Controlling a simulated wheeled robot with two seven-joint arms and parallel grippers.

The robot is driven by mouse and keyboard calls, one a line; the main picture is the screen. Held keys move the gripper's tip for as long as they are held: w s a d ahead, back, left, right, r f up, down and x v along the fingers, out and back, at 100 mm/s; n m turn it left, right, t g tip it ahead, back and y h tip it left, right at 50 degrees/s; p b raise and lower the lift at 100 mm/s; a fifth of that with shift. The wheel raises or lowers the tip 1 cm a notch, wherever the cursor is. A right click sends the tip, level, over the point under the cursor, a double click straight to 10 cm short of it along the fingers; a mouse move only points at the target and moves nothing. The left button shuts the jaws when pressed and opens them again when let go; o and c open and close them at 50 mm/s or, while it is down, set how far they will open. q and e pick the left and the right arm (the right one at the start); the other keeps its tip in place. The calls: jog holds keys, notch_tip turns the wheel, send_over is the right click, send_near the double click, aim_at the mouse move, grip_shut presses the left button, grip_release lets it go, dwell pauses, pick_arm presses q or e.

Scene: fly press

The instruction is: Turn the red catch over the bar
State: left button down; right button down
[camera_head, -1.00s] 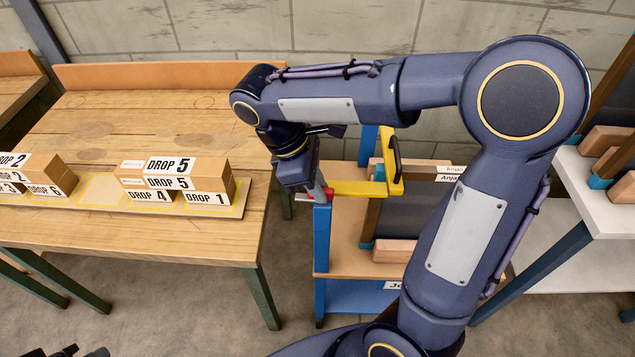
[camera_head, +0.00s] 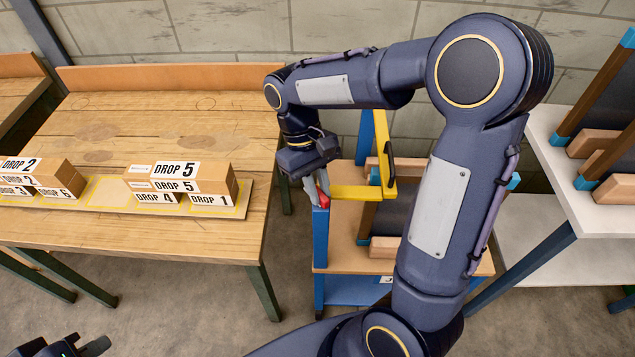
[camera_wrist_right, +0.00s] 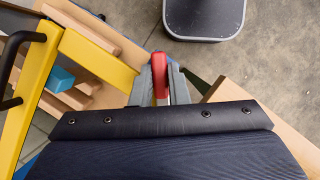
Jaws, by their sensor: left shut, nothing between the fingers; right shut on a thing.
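The red catch (camera_head: 322,198) sits at the top of a blue post, by the left end of the yellow bar (camera_head: 352,192). My right gripper (camera_head: 317,190) is shut on the catch from above. In the right wrist view, the red catch (camera_wrist_right: 159,76) shows between the two grey fingers (camera_wrist_right: 160,84), beside the end of the yellow bar (camera_wrist_right: 97,58). The fingers hide part of the catch, and I cannot tell whether it lies over the bar. My left gripper (camera_head: 78,348) is at the bottom left corner, shut and empty, partly cut off.
The blue post (camera_head: 320,240) belongs to a rack with wooden shelves and dark panels. A wooden table (camera_head: 130,235) with several labelled DROP boxes (camera_head: 195,175) stands left. A white shelf (camera_head: 560,165) is at right. Grey floor lies between table and rack.

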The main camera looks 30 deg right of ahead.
jog(key=m, duration=0.1)
jog(key=m+y+p, duration=0.1)
jog(key=m, duration=0.2)
jog(key=shift+d+r+m+y, duration=0.1)
jog(key=shift+d+m+y, duration=0.2)
jog(key=shift+y, duration=0.1)
jog(key=shift+m+t+y+p, duration=0.4)
jog(key=shift+m+y+p, duration=0.15)
jog(key=shift+m, duration=0.95)
jog(key=c, duration=1.4)
grip_release()
jog(key=v, duration=0.7)
jog(key=shift+d+r, duration=0.15)
jog(key=shift+r, duration=0.15)
jog(key=shift+w, duration=0.1)
